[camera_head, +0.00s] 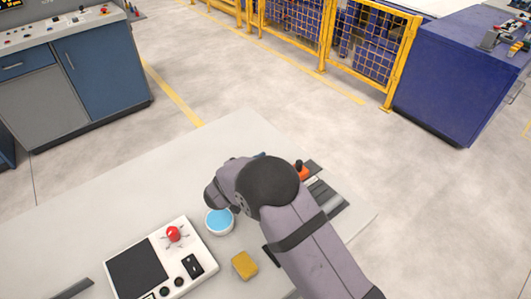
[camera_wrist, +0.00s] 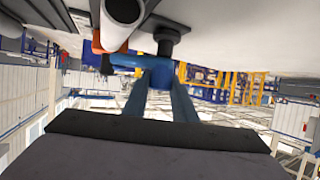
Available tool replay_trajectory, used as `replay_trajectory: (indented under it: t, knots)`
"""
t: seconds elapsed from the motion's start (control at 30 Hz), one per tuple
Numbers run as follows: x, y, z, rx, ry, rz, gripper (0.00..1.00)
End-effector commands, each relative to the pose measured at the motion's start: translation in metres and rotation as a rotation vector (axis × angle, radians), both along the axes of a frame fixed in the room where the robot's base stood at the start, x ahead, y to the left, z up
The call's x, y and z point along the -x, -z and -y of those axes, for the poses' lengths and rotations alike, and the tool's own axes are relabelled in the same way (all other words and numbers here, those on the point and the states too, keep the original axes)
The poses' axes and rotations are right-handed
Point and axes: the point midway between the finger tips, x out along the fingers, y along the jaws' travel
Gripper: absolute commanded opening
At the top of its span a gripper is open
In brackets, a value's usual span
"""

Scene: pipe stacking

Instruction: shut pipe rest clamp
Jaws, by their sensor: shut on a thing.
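In the wrist view a pale pipe (camera_wrist: 121,11) with an open end lies at the top. Beside it are an orange-red part (camera_wrist: 97,43) and a dark post with a wide foot (camera_wrist: 171,36). A blue bar (camera_wrist: 127,60) runs across just under them and seems to be part of the clamp. My gripper's blue fingers (camera_wrist: 161,72) meet at the right end of this bar and are shut on it; the exact contact is hard to see. In the head view my arm hides the gripper and most of the clamp. An orange part (camera_head: 302,171) shows beyond my wrist.
The pale table (camera_head: 110,215) holds a control box with a red button (camera_head: 172,234), a round blue-topped container (camera_head: 219,221) and a yellow block (camera_head: 244,265), all left of my arm. Dark grey strips (camera_head: 328,196) lie right of it. The table's far left is clear.

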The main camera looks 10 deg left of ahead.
Motion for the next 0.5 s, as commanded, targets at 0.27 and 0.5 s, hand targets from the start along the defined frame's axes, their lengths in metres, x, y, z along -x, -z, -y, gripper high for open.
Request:
replay_trajectory:
  t: [0.27, 0.5]
  knots:
    - [-0.001, 0.0019, -0.0013, -0.003, 0.225, 0.004, 0.0]
    - [-0.0009, 0.0035, -0.0004, -0.003, 0.366, 0.003, 0.0]
